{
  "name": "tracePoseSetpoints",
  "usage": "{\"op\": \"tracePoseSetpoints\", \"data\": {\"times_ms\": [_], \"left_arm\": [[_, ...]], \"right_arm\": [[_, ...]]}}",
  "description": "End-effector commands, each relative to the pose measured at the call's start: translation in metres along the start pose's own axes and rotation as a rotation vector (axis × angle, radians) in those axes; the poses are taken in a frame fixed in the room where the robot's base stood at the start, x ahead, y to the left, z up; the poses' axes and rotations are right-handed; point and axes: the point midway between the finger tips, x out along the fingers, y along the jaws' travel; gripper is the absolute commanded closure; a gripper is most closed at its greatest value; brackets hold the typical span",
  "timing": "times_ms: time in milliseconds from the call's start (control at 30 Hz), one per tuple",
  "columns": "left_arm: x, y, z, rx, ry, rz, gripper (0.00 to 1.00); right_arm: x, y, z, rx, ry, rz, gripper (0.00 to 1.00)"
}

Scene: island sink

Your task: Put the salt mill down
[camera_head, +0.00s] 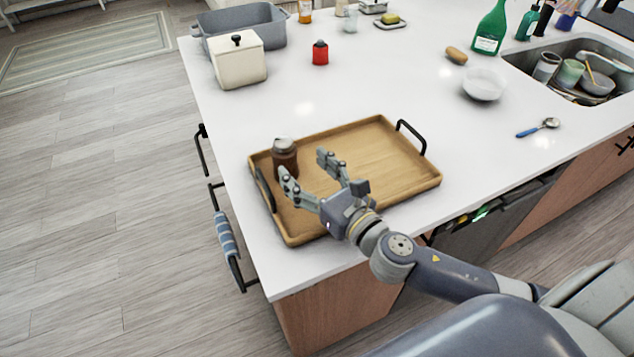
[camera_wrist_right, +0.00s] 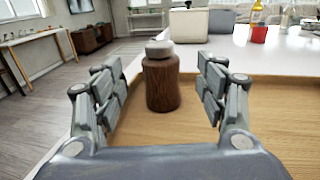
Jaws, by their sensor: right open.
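The salt mill (camera_head: 285,158) is a dark brown wooden cylinder with a grey top. It stands upright on the wooden tray (camera_head: 385,160), near the tray's left end. My right gripper (camera_head: 306,168) is open just in front of the mill, its fingers spread. In the right wrist view the mill (camera_wrist_right: 162,82) stands between and beyond the open fingers of the gripper (camera_wrist_right: 160,95), with gaps on both sides. My left gripper is not in view.
The tray has black handles and lies near the counter's front left corner. Behind it are a cream canister (camera_head: 238,62), a red jar (camera_head: 320,53) and a grey tub (camera_head: 270,28). A white bowl (camera_head: 484,85), a blue-handled spoon (camera_head: 538,128) and the sink (camera_head: 572,70) are to the right.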

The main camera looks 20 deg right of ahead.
Motion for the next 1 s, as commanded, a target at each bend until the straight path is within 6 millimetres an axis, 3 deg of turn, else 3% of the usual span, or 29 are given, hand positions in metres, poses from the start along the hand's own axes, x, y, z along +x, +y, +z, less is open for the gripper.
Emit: {"op": "tracePoseSetpoints", "data": {"times_ms": [100, 300, 1000], "left_arm": [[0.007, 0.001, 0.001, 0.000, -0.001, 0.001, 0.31], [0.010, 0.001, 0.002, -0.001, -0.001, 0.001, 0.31], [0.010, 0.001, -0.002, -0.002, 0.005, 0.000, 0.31]], "right_arm": [[-0.018, 0.000, -0.003, -0.001, 0.002, 0.000, 0.34], [-0.032, 0.000, -0.001, -0.001, 0.000, 0.000, 0.34], [-0.035, 0.000, 0.001, -0.001, -0.001, 0.000, 0.34]]}}
